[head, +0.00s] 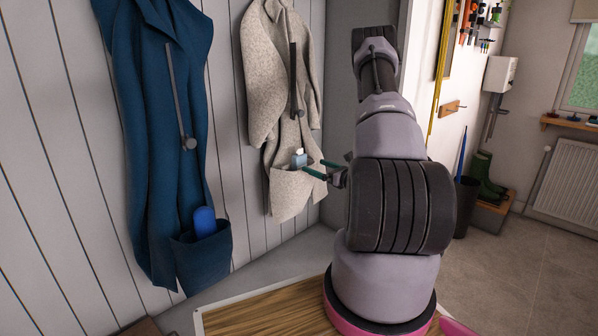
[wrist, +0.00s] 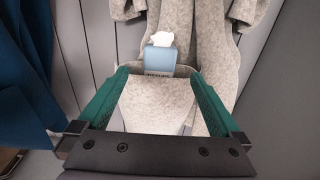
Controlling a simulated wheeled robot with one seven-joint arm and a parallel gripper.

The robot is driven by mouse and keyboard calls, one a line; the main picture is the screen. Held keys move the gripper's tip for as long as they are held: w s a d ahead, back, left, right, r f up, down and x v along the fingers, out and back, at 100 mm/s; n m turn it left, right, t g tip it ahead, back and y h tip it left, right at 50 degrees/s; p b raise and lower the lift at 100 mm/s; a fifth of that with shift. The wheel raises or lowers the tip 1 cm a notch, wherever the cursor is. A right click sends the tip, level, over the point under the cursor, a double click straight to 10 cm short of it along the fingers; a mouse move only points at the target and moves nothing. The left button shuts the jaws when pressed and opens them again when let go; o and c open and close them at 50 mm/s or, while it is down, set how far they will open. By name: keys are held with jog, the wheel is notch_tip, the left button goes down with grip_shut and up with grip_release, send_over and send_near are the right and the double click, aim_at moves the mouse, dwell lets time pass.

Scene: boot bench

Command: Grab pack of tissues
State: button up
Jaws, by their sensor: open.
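The pack of tissues (head: 299,160) is a small light-blue pack with a white tissue sticking out of its top. It stands upright in the pocket of the beige coat (head: 276,90), with its lower part hidden by the pocket. In the wrist view the pack (wrist: 160,60) shows just beyond the fingertips, near the middle between them. My gripper (head: 318,168) has green fingers and is open and empty beside the pocket. In the wrist view my gripper (wrist: 160,78) has its fingers spread to either side of the pocket front (wrist: 157,105).
A blue coat (head: 160,120) hangs to the left with a blue item (head: 204,221) in its pocket. Both coats hang against a panelled wall (head: 225,60). A wooden top (head: 255,316) lies below. Green boots (head: 485,178) and a dark bin (head: 465,205) stand at right.

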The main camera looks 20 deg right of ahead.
aim_at(302, 159)
jog(key=x, duration=0.9)
jog(key=shift+w+a+r, duration=0.1)
jog(key=shift+w+r, duration=0.15)
jog(key=c, duration=1.4)
jog(key=shift+o, duration=0.2)
